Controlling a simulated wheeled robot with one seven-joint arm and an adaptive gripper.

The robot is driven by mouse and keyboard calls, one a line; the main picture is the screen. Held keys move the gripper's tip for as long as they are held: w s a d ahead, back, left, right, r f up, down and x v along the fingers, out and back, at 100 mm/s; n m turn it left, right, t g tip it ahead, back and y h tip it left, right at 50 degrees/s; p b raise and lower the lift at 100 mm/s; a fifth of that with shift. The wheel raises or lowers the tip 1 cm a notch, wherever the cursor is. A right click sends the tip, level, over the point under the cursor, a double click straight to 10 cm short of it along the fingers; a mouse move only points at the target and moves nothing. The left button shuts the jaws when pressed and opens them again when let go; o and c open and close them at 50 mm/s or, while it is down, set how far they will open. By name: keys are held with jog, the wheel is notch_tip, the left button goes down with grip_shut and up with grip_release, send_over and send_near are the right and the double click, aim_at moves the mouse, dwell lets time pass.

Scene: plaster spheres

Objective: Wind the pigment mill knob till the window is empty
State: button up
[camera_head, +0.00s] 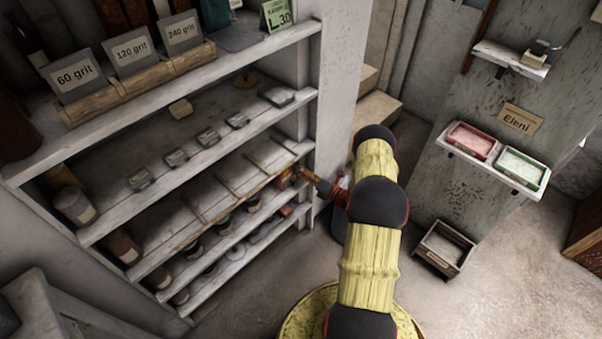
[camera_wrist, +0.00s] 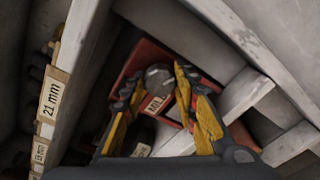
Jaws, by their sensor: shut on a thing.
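The pigment mill (camera_wrist: 134,62) is a red box on a shelf, seen in the wrist view, with a round grey knob (camera_wrist: 158,76) on its face. A small pale label or window (camera_wrist: 155,104) with unreadable marks shows just below the knob. I cannot tell what the window holds. My gripper (camera_wrist: 161,80), with yellow and black fingers, is closed around the knob from both sides. In the head view my gripper (camera_head: 312,178) reaches into the right end of a shelf, and a red-orange part of the mill (camera_head: 284,180) shows beside it.
The shelf unit (camera_head: 309,92) holds several grit blocks and small jars. A shelf edge with a "21 mm" tag (camera_wrist: 53,99) runs close on the left in the wrist view. A wall board with pink (camera_head: 471,140) and green trays stands at right.

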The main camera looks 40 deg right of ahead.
jog(key=shift+m, duration=0.6)
jog(key=o, duration=1.1)
jog(key=shift+o, duration=0.3)
jog(key=shift+s, duration=0.1)
jog(key=s+d, duration=0.1)
jog(key=s, duration=1)
jog(key=shift+s+d+r, duration=0.3)
jog(key=shift+s+r, duration=0.05)
jog(key=shift+r, duration=0.05)
